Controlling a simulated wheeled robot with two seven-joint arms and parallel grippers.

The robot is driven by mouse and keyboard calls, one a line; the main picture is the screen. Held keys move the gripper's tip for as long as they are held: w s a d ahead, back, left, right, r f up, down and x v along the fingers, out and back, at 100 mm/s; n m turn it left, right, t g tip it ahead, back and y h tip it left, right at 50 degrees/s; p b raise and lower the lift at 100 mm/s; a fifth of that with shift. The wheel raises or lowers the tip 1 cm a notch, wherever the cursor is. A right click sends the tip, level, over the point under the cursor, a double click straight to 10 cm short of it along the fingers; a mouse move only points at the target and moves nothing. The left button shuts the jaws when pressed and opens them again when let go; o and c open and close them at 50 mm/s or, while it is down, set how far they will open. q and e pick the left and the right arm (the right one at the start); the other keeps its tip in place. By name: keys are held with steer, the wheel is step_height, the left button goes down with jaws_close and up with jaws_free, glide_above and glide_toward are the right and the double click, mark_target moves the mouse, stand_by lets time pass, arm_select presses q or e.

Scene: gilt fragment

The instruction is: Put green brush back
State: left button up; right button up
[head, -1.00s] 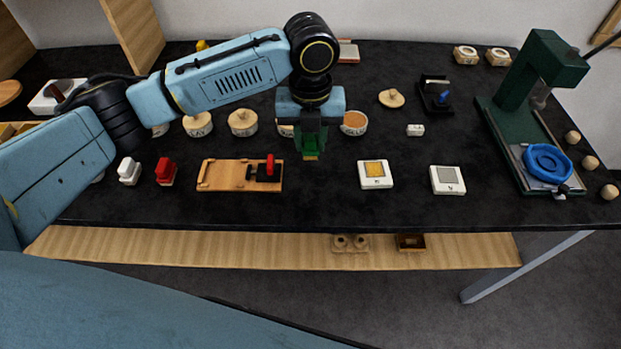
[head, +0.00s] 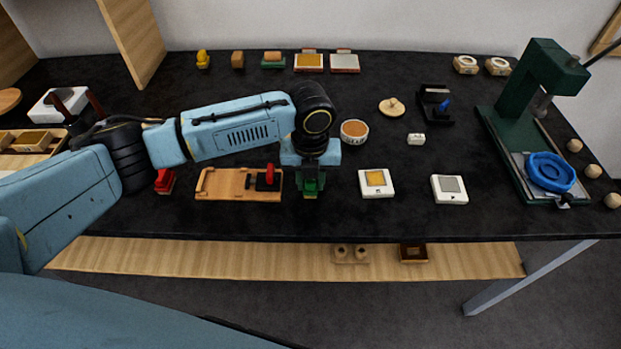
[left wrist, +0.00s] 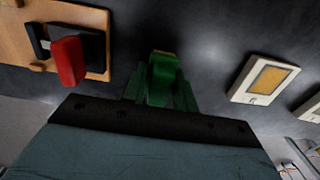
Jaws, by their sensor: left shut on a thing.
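My left gripper (head: 311,190) is shut on the green brush (left wrist: 163,78), whose tan tip points away from the gripper in the left wrist view. In the head view the brush is mostly hidden by the gripper, and I cannot tell whether it touches the table. The gripper is between a wooden board (head: 222,184) on its left and a white tile with a gold square (head: 376,183) on its right. A red brush-like piece (head: 165,181) stands left of the board, partly covered by my arm. My right gripper is not in view.
A red-handled clamp (head: 268,178) sits on the board. A second tile (head: 449,189) lies further right. A round jar (head: 354,132) stands behind the gripper. A green press (head: 525,110) stands at the right. The black table (head: 330,221) is bare along its front.

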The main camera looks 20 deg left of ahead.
arm_select(q)
steer(key=shift+f, duration=0.1)
steer(key=o, duration=0.9)
step_height(320, 180, up, 12)
steer(key=shift+r+p, duration=0.15)
steer(key=shift+p, duration=0.55)
